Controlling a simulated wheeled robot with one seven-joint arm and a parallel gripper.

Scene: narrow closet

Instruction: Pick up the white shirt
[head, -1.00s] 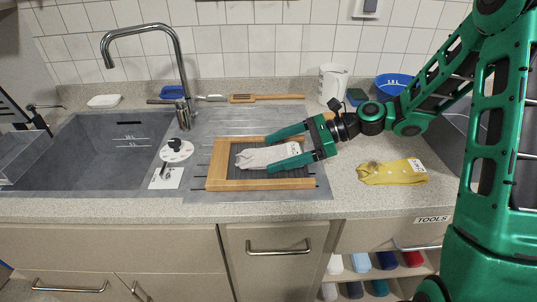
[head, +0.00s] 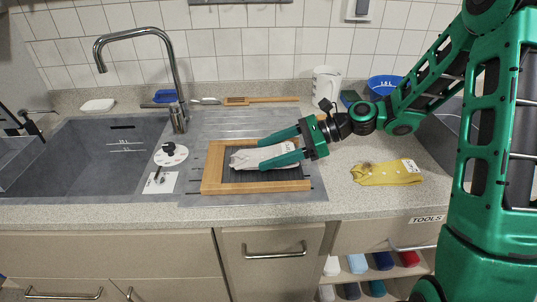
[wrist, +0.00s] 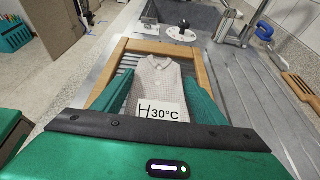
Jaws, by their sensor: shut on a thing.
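The white shirt (head: 250,158) is pale with a collar and a row of buttons. It lies flat inside a wooden frame (head: 212,172) with a ribbed dark inside. My gripper (head: 263,153) reaches over the frame from the right, one green finger along each side of the shirt. My gripper is shut on the shirt, which shows between the fingers in the wrist view. The fingers hide part of the shirt's sides.
A yellow garment (head: 387,173) lies on the counter at the right. The sink (head: 85,160) and tap (head: 176,80) are at the left. The counter's front edge is close.

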